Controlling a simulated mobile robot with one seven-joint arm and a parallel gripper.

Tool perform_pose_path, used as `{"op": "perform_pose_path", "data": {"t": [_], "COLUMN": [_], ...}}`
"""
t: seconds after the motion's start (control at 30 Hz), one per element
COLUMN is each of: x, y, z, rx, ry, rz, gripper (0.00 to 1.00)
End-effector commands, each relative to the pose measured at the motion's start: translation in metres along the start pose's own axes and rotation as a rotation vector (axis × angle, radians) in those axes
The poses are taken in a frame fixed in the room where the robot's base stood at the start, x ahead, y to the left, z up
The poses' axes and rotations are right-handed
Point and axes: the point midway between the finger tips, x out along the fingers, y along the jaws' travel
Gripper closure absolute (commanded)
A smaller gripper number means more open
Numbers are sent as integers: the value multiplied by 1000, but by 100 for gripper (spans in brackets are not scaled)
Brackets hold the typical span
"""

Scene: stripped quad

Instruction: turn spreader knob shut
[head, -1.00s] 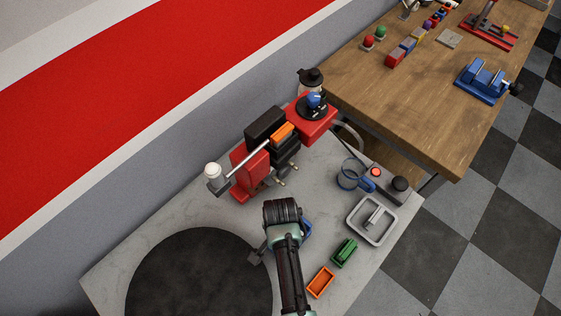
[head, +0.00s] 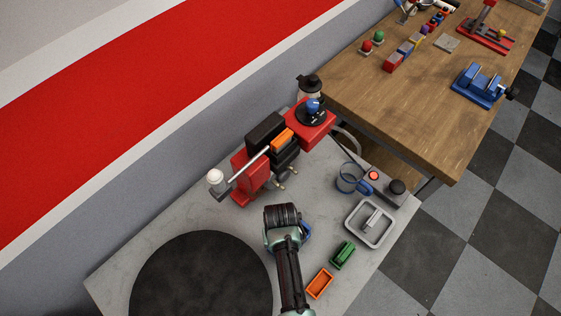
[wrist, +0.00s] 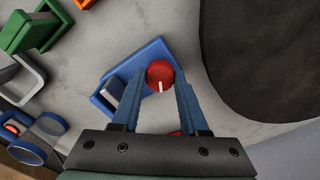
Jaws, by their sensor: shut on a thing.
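The spreader (wrist: 128,75) is a blue frame lying on the grey table, seen in the wrist view. Its round red knob (wrist: 158,72) has a white line that points back toward my palm. My gripper (wrist: 158,80) has its two blue fingers on either side of the knob, shut on it. A small red part shows lower down between the finger bases. In the head view my wrist hides most of the spreader; only a blue edge (head: 306,231) shows to its right. The knob and fingertips are hidden there.
A dark round disc (head: 200,275) lies left of my arm. An orange tray (head: 320,283), a green block-like part (head: 343,254) and a grey square dish (head: 369,223) are to the right. A red and black machine (head: 262,160) stands behind. A wooden bench (head: 420,110) is beyond.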

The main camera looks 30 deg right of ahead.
Motion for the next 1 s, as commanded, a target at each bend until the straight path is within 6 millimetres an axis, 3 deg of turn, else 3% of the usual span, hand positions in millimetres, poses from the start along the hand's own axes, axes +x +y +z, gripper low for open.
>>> {"op": "perform_pose_path", "data": {"t": [0.5,1.0], "x": [0,0], "y": [1,1], "z": [-1,-1], "rx": [-385,-489], "ry": [2,2], "rz": [1,1], "gripper": [100,100]}}
